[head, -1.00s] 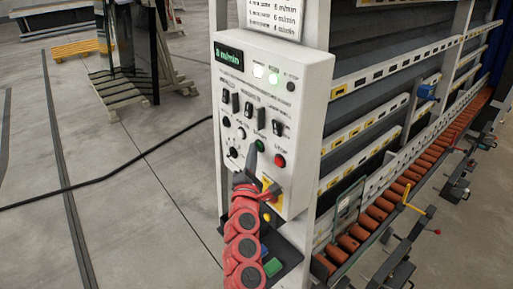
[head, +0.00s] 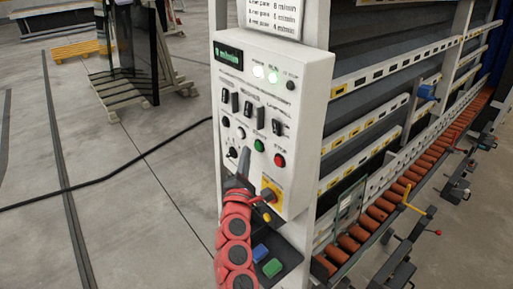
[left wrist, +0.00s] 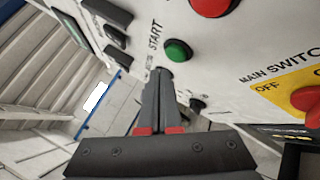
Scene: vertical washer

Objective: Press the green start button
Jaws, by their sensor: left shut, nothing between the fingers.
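The round green start button (head: 259,145) is on the white control panel, left of and above the red stop button (head: 280,160). In the left wrist view the green button (left wrist: 178,52) is uncovered beside the word START. My left gripper (head: 244,153) is shut and empty, its dark fingers pointing up at the panel. Its tip is left of and below the green button in the head view. In the left wrist view the fingertips (left wrist: 160,73) end just below the button, with a small gap in the picture. My right gripper is not in view.
A red main switch (head: 268,195) on a yellow plate is close to the right of my gripper. Black selector switches (head: 248,108) sit above. A small shelf holds a green block (head: 272,267) and a blue block (head: 261,251). A roller conveyor (head: 380,206) runs along the right.

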